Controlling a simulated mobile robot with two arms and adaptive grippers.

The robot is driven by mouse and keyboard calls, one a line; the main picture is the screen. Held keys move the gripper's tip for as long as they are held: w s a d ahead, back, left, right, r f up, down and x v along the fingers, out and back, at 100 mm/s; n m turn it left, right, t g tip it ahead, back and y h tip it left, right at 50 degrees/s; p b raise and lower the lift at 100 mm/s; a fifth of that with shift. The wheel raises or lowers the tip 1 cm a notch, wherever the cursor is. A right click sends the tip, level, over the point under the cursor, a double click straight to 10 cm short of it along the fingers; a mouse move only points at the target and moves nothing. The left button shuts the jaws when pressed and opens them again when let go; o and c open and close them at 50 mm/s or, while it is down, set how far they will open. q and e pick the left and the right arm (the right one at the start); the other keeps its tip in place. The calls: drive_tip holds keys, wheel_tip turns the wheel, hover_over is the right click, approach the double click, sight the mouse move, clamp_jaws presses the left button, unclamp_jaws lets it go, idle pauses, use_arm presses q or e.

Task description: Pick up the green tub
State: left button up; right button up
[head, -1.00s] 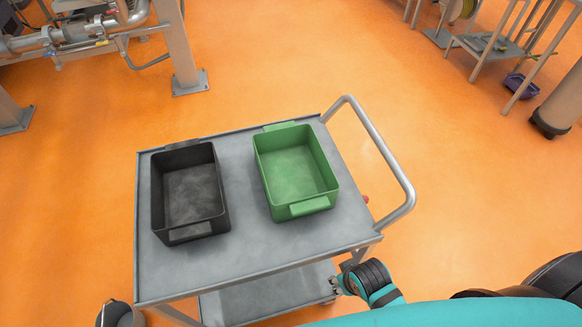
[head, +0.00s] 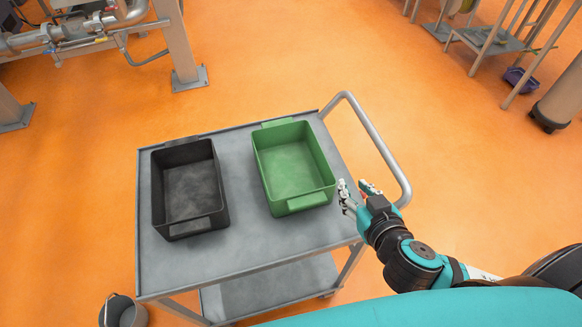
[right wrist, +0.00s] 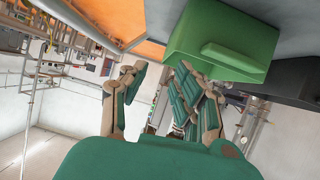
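The green tub (head: 294,168) stands upright and empty on the right part of the grey cart's top (head: 243,232). It has a handle lip on its near and far ends. My right gripper (head: 359,187) is open and empty, just right of the tub's near right corner, apart from it. In the right wrist view the open fingers (right wrist: 165,95) show below and left of the green tub (right wrist: 225,45), whose handle faces them. My left gripper is in neither view.
A black tub (head: 188,188) stands on the cart left of the green one, with a gap between them. The cart's tubular handle (head: 375,145) rises on the right, close to my right gripper. A grey bucket (head: 122,312) is on the orange floor at lower left.

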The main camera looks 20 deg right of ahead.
drive_tip(key=b, duration=0.6)
approach(321, 150)
drive_tip(key=shift+t+y, duration=0.4)
drive_tip(key=p+x, duration=0.1)
drive_tip(key=x, duration=0.2)
drive_tip(key=p+x, duration=0.1)
drive_tip(key=x, duration=0.5)
drive_tip(key=shift+w+d+f+p, duration=0.1)
drive_tip(key=shift+d+f+p, duration=0.25)
drive_tip(key=shift+f+p, duration=0.05)
drive_tip(key=shift+w+f, duration=0.25)
drive_tip(key=shift+w, duration=0.15)
clamp_jaws()
